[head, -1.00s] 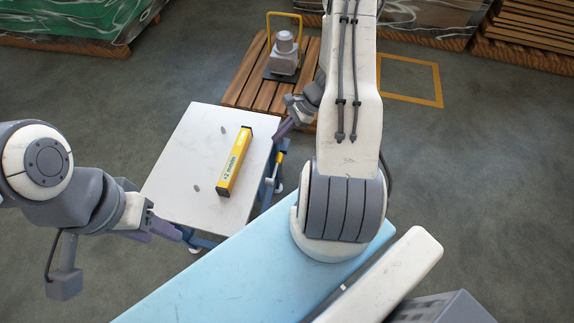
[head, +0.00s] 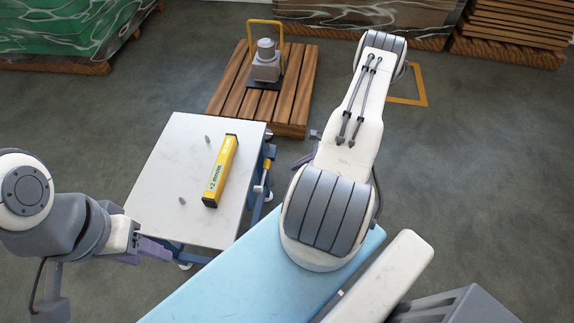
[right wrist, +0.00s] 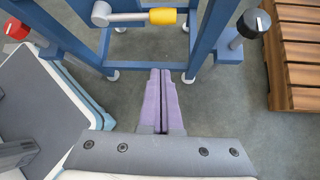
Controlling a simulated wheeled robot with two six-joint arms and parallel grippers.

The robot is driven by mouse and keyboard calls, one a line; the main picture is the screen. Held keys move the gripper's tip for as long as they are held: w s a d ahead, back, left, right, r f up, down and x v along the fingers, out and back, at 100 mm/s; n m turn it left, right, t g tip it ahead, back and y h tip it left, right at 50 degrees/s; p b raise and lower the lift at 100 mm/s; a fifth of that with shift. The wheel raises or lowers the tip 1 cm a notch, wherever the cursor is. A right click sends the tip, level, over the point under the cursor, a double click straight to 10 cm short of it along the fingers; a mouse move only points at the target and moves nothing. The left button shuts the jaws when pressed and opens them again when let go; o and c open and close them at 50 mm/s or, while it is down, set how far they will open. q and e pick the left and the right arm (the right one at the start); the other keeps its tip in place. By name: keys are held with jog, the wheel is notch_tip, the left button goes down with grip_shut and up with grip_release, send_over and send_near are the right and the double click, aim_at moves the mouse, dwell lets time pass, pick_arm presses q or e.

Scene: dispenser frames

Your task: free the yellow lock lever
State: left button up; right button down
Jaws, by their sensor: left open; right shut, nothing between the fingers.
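The yellow lock lever (head: 266,165) is on the right side of the blue-framed cart with a white top (head: 180,150). In the right wrist view the lever's yellow grip (right wrist: 162,16) lies level on a grey rod with a pale round pivot at its left, between blue posts. My right gripper (right wrist: 163,75) is shut and empty, below the lever in that picture and apart from it. In the head view my arm mostly hides this gripper. My left gripper (head: 155,248) is open and empty by the cart's near left corner.
A yellow bar (head: 220,172) lies on the cart top. A red knob (right wrist: 15,28) and a black knob (right wrist: 253,22) flank the lever. A wooden pallet (head: 220,88) carries a grey device (head: 266,62). A light blue surface (head: 245,275) is in front.

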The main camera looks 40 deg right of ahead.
jog(key=x, duration=0.9)
jog(key=shift+w+a+r, duration=0.15)
jog(key=shift+w+r, duration=0.15)
jog(key=shift+r, duration=0.3)
jog(key=shift+w+a+r, duration=0.15)
jog(key=shift+w+r, duration=0.1)
jog(key=shift+r, duration=0.3)
jog(key=shift+w+a+r, duration=0.15)
jog(key=shift+w+r, duration=0.15)
jog(key=shift+r, duration=0.3)
jog(key=shift+d, duration=0.1)
